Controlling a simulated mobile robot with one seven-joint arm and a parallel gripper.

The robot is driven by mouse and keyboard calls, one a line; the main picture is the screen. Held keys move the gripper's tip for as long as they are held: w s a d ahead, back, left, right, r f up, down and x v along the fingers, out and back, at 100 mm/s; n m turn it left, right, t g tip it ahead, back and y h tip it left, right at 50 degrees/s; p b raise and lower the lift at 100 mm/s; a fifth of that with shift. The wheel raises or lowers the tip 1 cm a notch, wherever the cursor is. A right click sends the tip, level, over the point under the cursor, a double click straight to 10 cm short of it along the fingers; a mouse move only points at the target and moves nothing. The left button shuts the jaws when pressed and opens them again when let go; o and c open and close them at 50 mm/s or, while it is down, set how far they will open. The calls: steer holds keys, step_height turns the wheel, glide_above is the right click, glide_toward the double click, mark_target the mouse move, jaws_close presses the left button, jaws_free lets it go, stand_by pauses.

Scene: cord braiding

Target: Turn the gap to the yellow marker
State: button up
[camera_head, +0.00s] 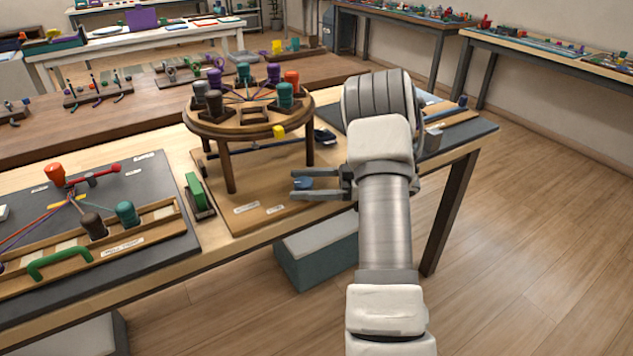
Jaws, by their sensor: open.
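A round wooden braiding stand (224,130) on legs stands on a wooden board. Several bobbins ring its top, including a purple one (273,72), a red one (291,77), a teal one (285,96) and a dark brown one (215,104). Threads run from them to the middle. A wide gap shows at the front, between the dark brown and the front teal bobbin. The yellow marker (279,131) sits at the front right of the rim. My gripper (296,184) is open, low at the stand's right front, below the top.
A dark panel with cords, bobbins and a green handle (60,262) lies at left. A green block (199,194) stands left of the stand. Open floor lies at right.

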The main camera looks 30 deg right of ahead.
steer(key=p+v, duration=0.3)
steer(key=v, duration=1.4)
steer(key=shift+d, duration=0.2)
steer(key=shift+w, duration=0.1)
